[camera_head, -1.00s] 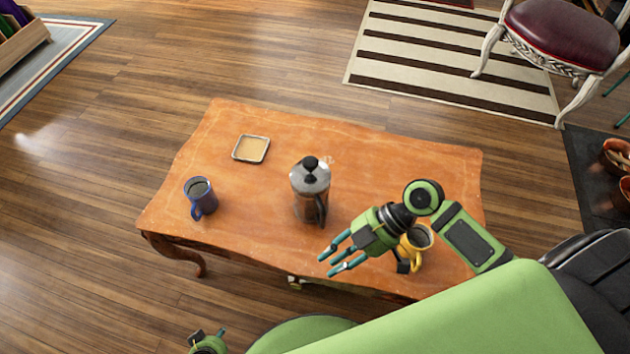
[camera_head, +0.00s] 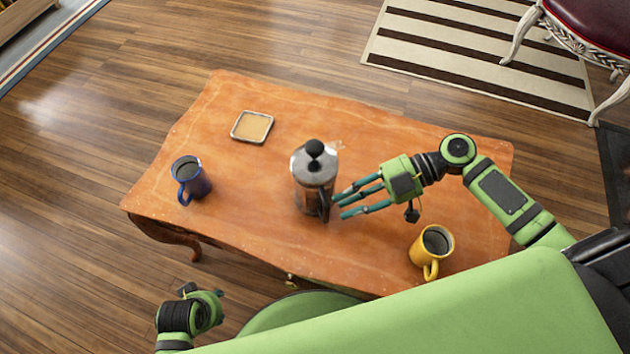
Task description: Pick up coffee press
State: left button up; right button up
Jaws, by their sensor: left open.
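The coffee press (camera_head: 314,178) stands upright near the middle of the orange wooden table (camera_head: 250,225). It has a glass body, a metal top, a black knob and a dark handle on its right side. My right gripper (camera_head: 340,205) is open, with its teal fingers pointing left and their tips right beside the handle. I cannot tell whether the tips touch the handle. My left gripper (camera_head: 205,297) is open and empty, low in front of the table at the left, partly seen.
A blue mug (camera_head: 193,184) with dark liquid stands at the table's left. A small square tray (camera_head: 252,127) lies at the back left. The back right of the table is clear.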

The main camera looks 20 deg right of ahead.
aim_at(325, 215)
jog(key=x, duration=0.5)
jog(key=shift+a+f, duration=0.2)
jog(key=shift+f, duration=0.1)
grip_shut()
jog(key=shift+r, duration=0.1)
jog(key=shift+r, duration=0.1)
